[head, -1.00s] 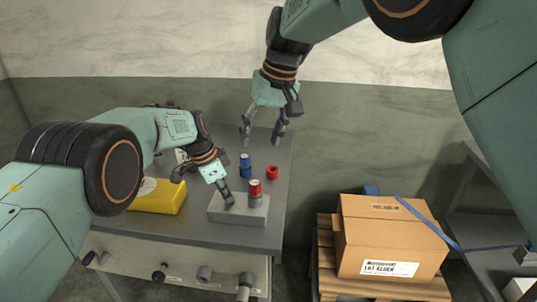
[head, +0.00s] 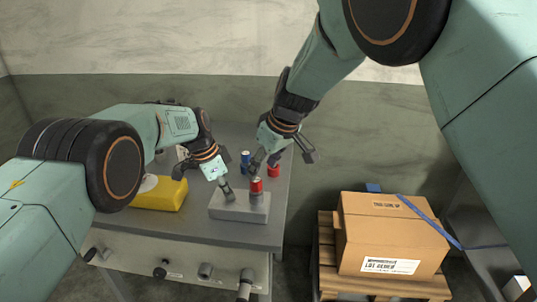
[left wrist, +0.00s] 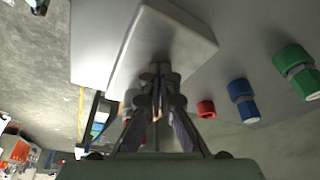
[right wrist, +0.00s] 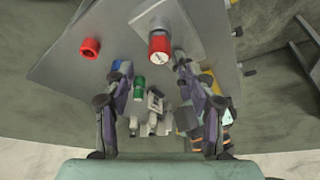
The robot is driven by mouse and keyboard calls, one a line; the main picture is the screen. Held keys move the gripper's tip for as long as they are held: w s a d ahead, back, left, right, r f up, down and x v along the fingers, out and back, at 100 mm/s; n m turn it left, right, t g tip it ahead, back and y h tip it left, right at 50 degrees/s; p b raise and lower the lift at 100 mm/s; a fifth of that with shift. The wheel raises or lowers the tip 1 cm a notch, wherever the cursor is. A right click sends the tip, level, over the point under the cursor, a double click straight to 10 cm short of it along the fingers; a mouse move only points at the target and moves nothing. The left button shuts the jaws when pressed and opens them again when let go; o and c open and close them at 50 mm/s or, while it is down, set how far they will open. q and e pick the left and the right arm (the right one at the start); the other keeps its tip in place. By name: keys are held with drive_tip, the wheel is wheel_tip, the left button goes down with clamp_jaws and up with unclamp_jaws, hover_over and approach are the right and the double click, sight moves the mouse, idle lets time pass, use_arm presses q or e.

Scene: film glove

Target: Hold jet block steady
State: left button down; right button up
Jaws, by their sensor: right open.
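The jet block (head: 240,210) is a pale grey block on the bench, with a red-topped cylinder (head: 257,187) upright in it. My left gripper (head: 228,193) reaches down onto the block's left part. In the left wrist view its fingertips (left wrist: 160,82) are together against the block (left wrist: 120,55); nothing is visible gripped between them. My right gripper (head: 262,165) is open and empty just behind and above the red-topped cylinder. In the right wrist view the red cap (right wrist: 159,43) lies ahead between its spread fingers (right wrist: 155,72), seemingly apart from them.
A blue cylinder (head: 245,160) and a red ring-like part (head: 273,170) stand behind the block. A green part (left wrist: 296,70) shows in the left wrist view. A yellow object (head: 160,194) lies left. A carton (head: 390,235) sits on a pallet at right.

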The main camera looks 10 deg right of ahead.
sight(257, 180)
drive_tip(key=x, duration=0.7)
drive_tip(key=shift+f, duration=0.1)
clamp_jaws()
idle(0.5)
